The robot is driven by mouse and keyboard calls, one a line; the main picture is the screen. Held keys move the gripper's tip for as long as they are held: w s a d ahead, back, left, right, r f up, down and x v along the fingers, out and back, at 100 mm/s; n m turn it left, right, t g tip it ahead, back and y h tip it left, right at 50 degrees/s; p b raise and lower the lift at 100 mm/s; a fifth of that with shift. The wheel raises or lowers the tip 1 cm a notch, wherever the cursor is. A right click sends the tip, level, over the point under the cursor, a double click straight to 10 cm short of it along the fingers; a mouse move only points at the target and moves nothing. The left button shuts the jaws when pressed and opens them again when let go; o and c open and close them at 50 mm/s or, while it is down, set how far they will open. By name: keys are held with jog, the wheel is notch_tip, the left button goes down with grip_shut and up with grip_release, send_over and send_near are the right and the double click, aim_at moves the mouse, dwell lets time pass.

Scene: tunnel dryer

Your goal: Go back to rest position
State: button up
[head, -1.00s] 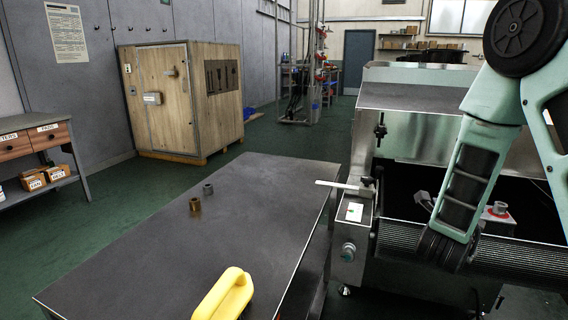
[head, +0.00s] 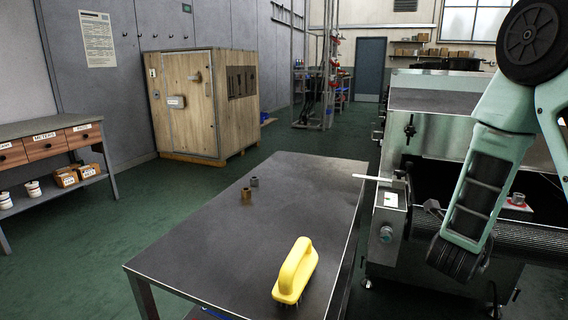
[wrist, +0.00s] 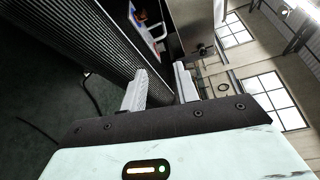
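My gripper (wrist: 160,88) shows in the wrist view with its two pale fingers apart and nothing between them. In the head view my arm hangs at the right, in front of the dryer's conveyor; the gripper itself is not clearly seen there. The dryer (head: 430,115) is a metal tunnel machine with a dark ribbed belt, and the belt (wrist: 85,45) also shows close by in the wrist view.
A dark-topped table (head: 225,235) stands in front, with a yellow-handled brush (head: 296,268) and two small metal fittings (head: 250,188) on it. A wooden cabinet (head: 185,105) and a drawer bench (head: 60,145) stand at the left. Green floor (head: 90,255) is open between them.

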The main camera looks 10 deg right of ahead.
jog(key=w+a+f+n+t+y, duration=0.1)
jog(key=w+a+n+y, duration=0.1)
jog(key=a+n+y, duration=0.6)
jog(key=w+a+f+n+t+y, duration=0.1)
jog(key=w+a+f+n+y, duration=0.2)
jog(key=a, duration=0.8)
jog(key=s+a+r+n+g+y, duration=0.1)
jog(key=s+a+n+g+y, duration=0.45)
jog(key=a+n, duration=0.85)
jog(key=s+a+r+n+g+h, duration=0.1)
jog(key=s+a+n+g, duration=0.2)
jog(key=s+n, duration=0.6)
jog(key=s+a+r+n+g, duration=0.1)
jog(key=s+a+n+g, duration=0.25)
jog(key=s, duration=1.05)
notch_tip(320, 180, up, 17)
jog(key=d+n+p, duration=0.1)
jog(key=p, duration=1.6)
jog(key=shift+s+r+t, duration=0.15)
jog(key=shift+s+t, duration=0.05)
jog(key=shift+t, duration=0.1)
jog(key=shift+n+h, duration=0.25)
